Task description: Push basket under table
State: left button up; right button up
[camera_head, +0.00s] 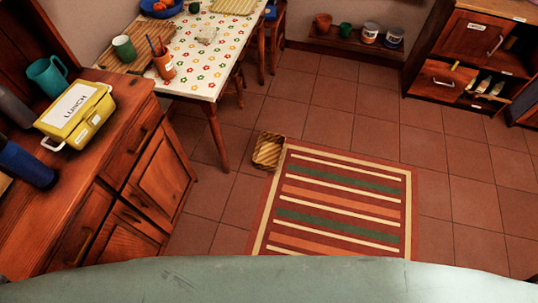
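A small woven basket (268,151) sits on the tiled floor, at the upper left corner of the striped rug. It stands upright, to the right of the near table leg and outside the table's footprint. The table (206,80) has a white top with a flower pattern and wooden legs. It stands at the upper left, against the wooden counter. Neither of my grippers is in view. A pale green curved surface along the bottom edge appears to be part of my own body.
The striped rug (335,205) lies on the floor ahead. A wooden counter (100,165) with a yellow lunch box (76,113) is at left. A chair (272,30) stands beside the table. An open-drawered cabinet (465,60) is at upper right. Tiles right of the rug are clear.

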aim_at(268, 149)
jog(key=u, duration=0.25)
jog(key=i+l+u, duration=0.2)
jog(key=u, duration=0.2)
jog(key=i+l+u, duration=0.4)
jog(key=i+l, duration=0.3)
jog(key=i+l+u, duration=0.1)
jog(key=i+l, duration=0.2)
jog(key=l, duration=0.2)
